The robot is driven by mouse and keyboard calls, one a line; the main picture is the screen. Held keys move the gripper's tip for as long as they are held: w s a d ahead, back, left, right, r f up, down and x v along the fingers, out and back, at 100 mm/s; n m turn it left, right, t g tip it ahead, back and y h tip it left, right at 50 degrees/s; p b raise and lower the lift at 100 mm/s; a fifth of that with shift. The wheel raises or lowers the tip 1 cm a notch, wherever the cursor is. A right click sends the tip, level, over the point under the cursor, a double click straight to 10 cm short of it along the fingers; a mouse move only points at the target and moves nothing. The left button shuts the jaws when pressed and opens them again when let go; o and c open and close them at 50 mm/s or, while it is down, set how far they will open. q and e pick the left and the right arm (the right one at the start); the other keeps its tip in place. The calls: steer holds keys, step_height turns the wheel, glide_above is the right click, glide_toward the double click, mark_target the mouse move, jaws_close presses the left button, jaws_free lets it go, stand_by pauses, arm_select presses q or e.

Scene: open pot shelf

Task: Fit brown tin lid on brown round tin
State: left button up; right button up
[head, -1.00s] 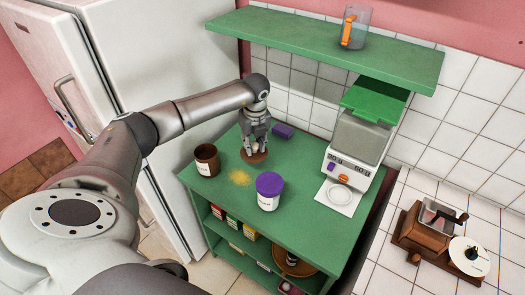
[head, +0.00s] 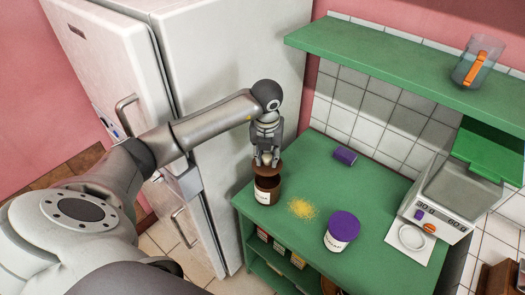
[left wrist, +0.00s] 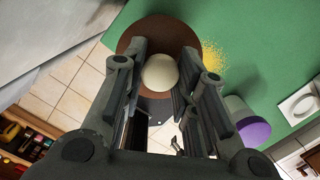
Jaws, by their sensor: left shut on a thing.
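My left gripper (head: 266,160) is shut on the pale knob (left wrist: 160,72) of the brown tin lid (head: 268,170). The lid also shows in the left wrist view (left wrist: 133,40) as a brown disc between and behind the fingers. The brown round tin (head: 265,194), with a white label, stands upright at the left end of the green counter. The lid is just above the tin, with the dark opening partly visible below it, so it is not seated. Whether its edge touches the rim I cannot tell. My right gripper is not in view.
Yellow crumbs (head: 302,209) lie right of the tin on the green counter (head: 305,180). A white tin with a purple lid (head: 342,228) stands farther right. A purple block (head: 345,156) lies near the wall. A scale (head: 440,195) is at the right, and a shelf (head: 400,62) hangs above.

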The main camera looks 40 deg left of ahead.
mark_target(268, 165)
arm_select(q)
steer(key=shift+d+f, duration=0.3)
steer(key=shift+f+b, duration=0.25)
steer(key=shift+b, duration=0.15)
steer(key=shift+a+f+b, duration=0.1)
steer(key=shift+f+b, duration=0.25)
steer(key=shift+f, duration=0.3)
steer(key=shift+a+f+b, duration=0.1)
steer(key=shift+f+b, duration=0.35)
steer(key=shift+f, duration=0.6)
steer(key=shift+f+b, duration=0.3)
steer(key=shift+b, duration=0.15)
steer(key=shift+f+b, duration=0.4)
steer(key=shift+f, duration=0.15)
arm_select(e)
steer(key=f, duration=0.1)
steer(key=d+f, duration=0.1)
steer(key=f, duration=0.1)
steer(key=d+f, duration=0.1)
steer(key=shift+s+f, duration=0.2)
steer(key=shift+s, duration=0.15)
